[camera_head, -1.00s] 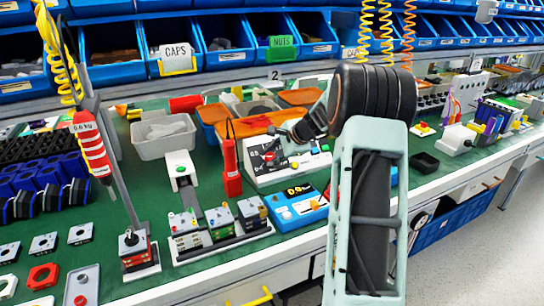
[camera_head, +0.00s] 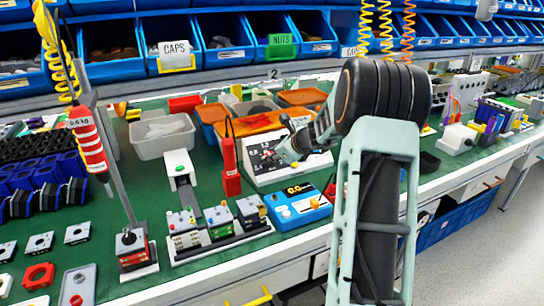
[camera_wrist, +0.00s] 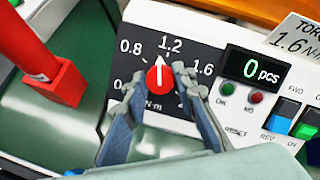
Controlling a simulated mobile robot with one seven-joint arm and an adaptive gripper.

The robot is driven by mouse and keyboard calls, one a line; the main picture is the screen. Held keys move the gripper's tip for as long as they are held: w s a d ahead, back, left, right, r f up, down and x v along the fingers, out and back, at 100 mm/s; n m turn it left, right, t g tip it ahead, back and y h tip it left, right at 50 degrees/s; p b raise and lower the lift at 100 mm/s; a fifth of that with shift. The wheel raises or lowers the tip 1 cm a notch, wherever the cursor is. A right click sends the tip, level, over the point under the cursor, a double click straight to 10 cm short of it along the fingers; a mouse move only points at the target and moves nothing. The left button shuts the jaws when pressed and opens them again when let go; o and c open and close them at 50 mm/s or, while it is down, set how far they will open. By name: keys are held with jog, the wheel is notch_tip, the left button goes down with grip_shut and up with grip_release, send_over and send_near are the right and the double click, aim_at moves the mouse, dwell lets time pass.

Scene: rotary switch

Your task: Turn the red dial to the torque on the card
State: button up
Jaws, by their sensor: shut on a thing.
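The red dial (camera_wrist: 159,72) sits on a dark scale plate (camera_wrist: 195,62) marked 0.8, 1.2 and 1.6 N·m. Its white arrow points up in the wrist view, towards the 1.2 mark. My gripper (camera_wrist: 158,80) has one finger on each side of the dial and is shut on it. A white card (camera_wrist: 297,40) at the upper right reads torque 1.6 N·m. In the head view my gripper (camera_head: 291,150) is at the control box (camera_head: 277,172) and hides part of its face. The dial is too small and covered to read there.
On the same box are a counter showing 0 pcs (camera_wrist: 262,70) and blue and green switches (camera_wrist: 283,113). A red tool (camera_head: 230,168) stands close on the left. A blue meter (camera_head: 300,207) is in front. An orange bin (camera_head: 247,124) is behind.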

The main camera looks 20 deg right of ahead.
jog(key=m, duration=0.5)
jog(key=shift+f+t+h+b, duration=0.1)
jog(key=shift+t+h+b, duration=0.2)
jog(key=shift+h+b, duration=0.1)
jog(key=m, duration=0.3)
jog(key=shift+a+m+h, duration=0.1)
jog(key=shift+m+h, duration=0.3)
jog(key=m, duration=0.3)
jog(key=shift+m+h, duration=0.7)
jog(key=shift+m, duration=1.7)
jog(key=o, duration=1.1)
jog(key=shift+o, duration=0.2)
